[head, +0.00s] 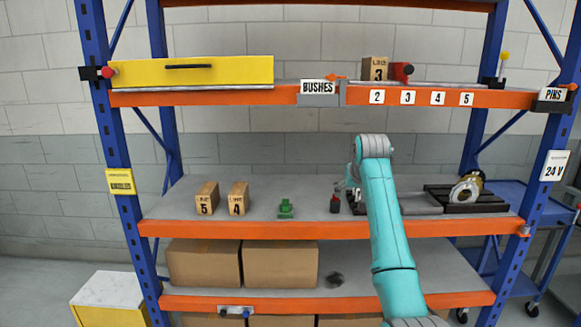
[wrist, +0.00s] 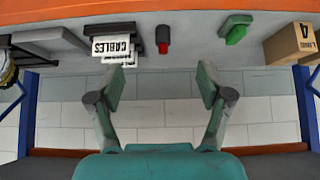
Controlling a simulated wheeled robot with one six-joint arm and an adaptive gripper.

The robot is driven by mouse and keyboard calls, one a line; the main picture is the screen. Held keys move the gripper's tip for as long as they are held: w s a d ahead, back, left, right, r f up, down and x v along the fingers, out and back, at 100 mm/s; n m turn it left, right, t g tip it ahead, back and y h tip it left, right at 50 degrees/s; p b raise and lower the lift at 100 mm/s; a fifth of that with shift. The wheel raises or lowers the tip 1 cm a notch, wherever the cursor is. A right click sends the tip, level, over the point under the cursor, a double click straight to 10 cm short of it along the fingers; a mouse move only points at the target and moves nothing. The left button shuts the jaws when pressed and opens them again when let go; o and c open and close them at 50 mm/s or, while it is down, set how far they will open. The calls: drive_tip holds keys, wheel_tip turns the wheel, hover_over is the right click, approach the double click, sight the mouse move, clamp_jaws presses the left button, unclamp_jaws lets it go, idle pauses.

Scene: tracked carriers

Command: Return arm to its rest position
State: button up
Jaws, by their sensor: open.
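My teal arm rises from the bottom of the head view in front of the shelf rack and bends at a grey joint near the middle shelf. My gripper (head: 346,184) is partly hidden behind that arm. In the wrist view my gripper (wrist: 161,86) is open, with its two fingers wide apart and nothing between them. Nothing in the wrist view touches the fingers.
The middle shelf (head: 262,212) carries boxes marked 5 (head: 205,199) and 4 (head: 237,198), a green part (head: 286,208), a small red-and-black item (head: 335,204) and a black fixture (head: 436,197). A yellow drawer (head: 230,72) and box 3 (head: 375,70) are above. Cartons (head: 280,264) are below.

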drive_tip(key=s+f+t, duration=0.1)
drive_tip(key=s+f, duration=0.2)
drive_tip(key=f, duration=0.7)
drive_tip(key=s+f, duration=0.4)
drive_tip(key=f, duration=0.6)
drive_tip(key=s+f+t, duration=0.1)
drive_tip(key=s+f, duration=0.2)
drive_tip(key=f, duration=0.7)
drive_tip(key=s+f+t, duration=0.1)
drive_tip(key=s+f, duration=0.7)
drive_tip(key=s, duration=0.3)
drive_tip(key=s+f, duration=0.7)
drive_tip(key=s, duration=0.4)
drive_tip(key=s+r+t, duration=0.2)
drive_tip(key=s, duration=2.6)
drive_tip(key=s+r+t, duration=0.2)
drive_tip(key=s+r, duration=1.4)
drive_tip(key=s, duration=0.1)
drive_tip(key=shift+s+r, duration=0.2)
drive_tip(key=shift+s, duration=0.15)
